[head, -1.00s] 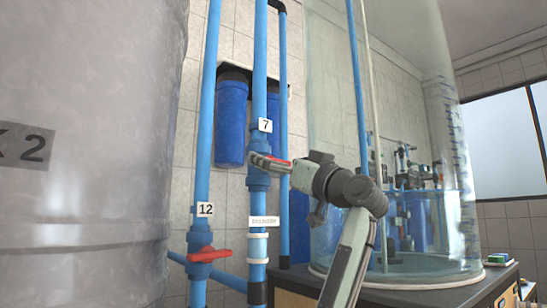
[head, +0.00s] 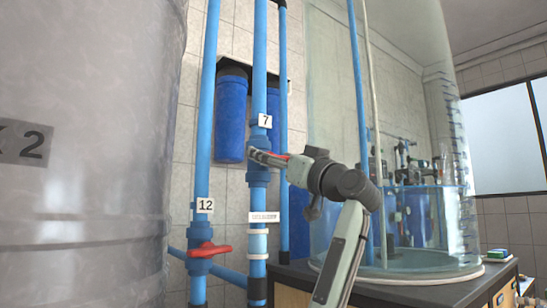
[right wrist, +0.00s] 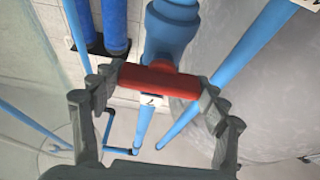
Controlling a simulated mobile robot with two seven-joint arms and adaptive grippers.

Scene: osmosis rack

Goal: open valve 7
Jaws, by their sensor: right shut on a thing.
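Valve 7 (head: 259,173) is a blue fitting on the upright blue pipe, below a white tag reading 7 (head: 265,121). In the head view my right gripper (head: 264,157) is at the valve and hides most of its red handle (head: 283,156). In the right wrist view the red handle (right wrist: 158,81) lies crosswise between the two fingertips of my right gripper (right wrist: 158,92), with a finger at each end. It is shut on the handle. My left gripper is not in view.
A second red-handled valve (head: 208,250), under the tag 12 (head: 205,205), is on the pipe to the left. A large grey tank (head: 80,220) fills the left side. A clear water tank (head: 415,235) stands on a dark bench (head: 420,293) at the right.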

